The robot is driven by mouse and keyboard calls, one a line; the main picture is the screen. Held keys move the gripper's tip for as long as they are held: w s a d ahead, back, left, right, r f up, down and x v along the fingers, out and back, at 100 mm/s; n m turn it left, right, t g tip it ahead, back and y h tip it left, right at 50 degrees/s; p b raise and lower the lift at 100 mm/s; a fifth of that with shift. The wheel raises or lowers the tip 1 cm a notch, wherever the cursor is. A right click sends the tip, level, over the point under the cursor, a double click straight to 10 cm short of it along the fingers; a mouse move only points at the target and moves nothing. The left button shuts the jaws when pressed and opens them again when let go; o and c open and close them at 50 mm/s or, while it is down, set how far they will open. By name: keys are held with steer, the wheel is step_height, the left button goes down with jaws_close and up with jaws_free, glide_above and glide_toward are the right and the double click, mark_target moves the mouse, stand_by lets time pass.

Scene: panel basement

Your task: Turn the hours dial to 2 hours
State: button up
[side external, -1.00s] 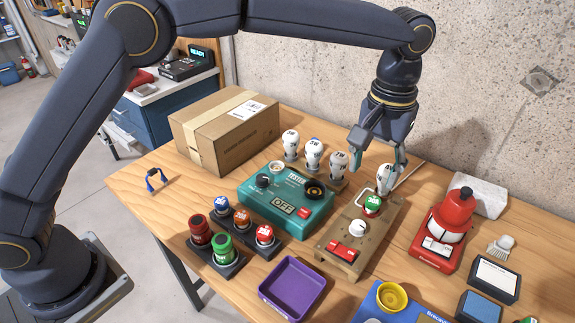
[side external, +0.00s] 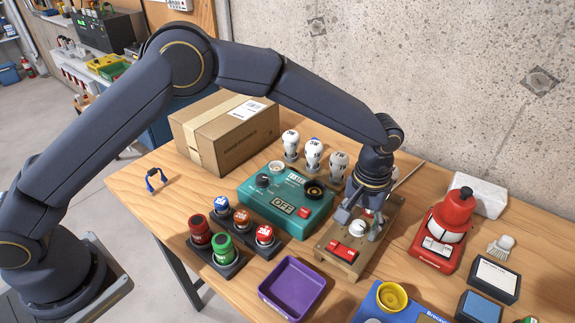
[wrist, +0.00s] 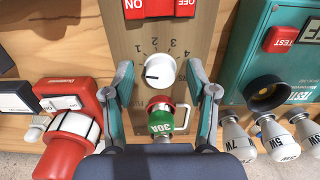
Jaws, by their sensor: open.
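The hours dial is a white round knob (wrist: 160,71) on a tan panel (wrist: 118,28), with small printed numbers beyond it. Its dark pointer mark faces left in the wrist view, away from the numbers. My gripper (wrist: 161,69) is open, with one finger on each side of the knob and a gap visible on both sides. In the side view my gripper (side external: 359,227) is low over the panel, and the knob (side external: 358,229) shows between the fingers. I cannot tell the exact fingertip height.
A red ON/OFF switch (wrist: 160,6) lies beyond the dial. A green 30A piece (wrist: 160,119) stands close behind it, between my fingers. A teal tester (side external: 258,208) and red device (side external: 445,225) flank the panel. A purple tray (side external: 293,315) sits in front.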

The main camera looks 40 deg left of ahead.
jaws_close()
stand_by(0.4)
steer(key=m, duration=0.6)
steer(key=shift+m, duration=0.3)
steer(key=m, duration=0.3)
steer(key=shift+a+m, duration=0.1)
steer(key=shift+m, duration=1.8)
steer(key=shift+w+m, duration=0.1)
steer(key=shift+m, duration=0.2)
